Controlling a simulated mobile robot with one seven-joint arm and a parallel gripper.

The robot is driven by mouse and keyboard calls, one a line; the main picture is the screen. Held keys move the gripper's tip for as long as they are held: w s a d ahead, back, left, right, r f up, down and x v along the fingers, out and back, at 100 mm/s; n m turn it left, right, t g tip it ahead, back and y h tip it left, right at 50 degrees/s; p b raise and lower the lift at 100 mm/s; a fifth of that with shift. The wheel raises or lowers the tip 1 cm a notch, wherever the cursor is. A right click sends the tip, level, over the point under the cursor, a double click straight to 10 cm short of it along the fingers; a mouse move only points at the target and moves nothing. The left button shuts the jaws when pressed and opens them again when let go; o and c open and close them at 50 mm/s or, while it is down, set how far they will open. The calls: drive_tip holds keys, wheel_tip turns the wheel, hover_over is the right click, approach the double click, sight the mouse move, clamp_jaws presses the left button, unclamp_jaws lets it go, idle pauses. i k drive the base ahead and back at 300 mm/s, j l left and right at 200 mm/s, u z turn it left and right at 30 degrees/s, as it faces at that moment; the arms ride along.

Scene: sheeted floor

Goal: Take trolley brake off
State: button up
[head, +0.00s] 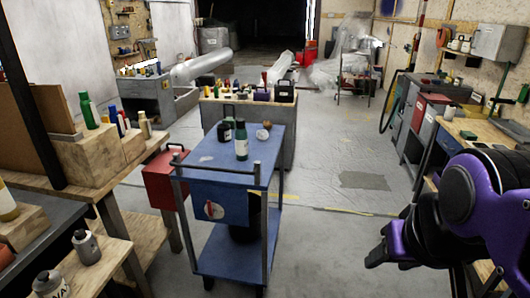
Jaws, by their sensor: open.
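The blue trolley (205,250) stands upright on the floor, left of centre. My gripper (384,258) is at the lower right, at the end of my purple and black arm. It is open and empty, well to the right of the trolley and apart from it. The trolley's wheels are mostly hidden or too dark to make out.
Bottles (241,139) and small jars stand on the trolley top. A red box (165,181) is close at its left, beside a wooden bench (75,150). A loaded workbench (285,150) stands behind. The floor (335,240) between trolley and gripper is clear.

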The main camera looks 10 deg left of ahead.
sight(211, 213)
drive_tip(key=u, duration=1.05)
drive_tip(key=i+j, duration=1)
drive_tip(key=k+j+z, duration=0.25)
drive_tip(key=k, duration=0.2)
drive_tip(key=i+l+u, duration=0.1)
drive_tip(key=i, duration=0.2)
drive_tip(key=i+l+u, duration=0.1)
drive_tip(key=i+l, duration=0.05)
drive_tip(key=i, duration=0.1)
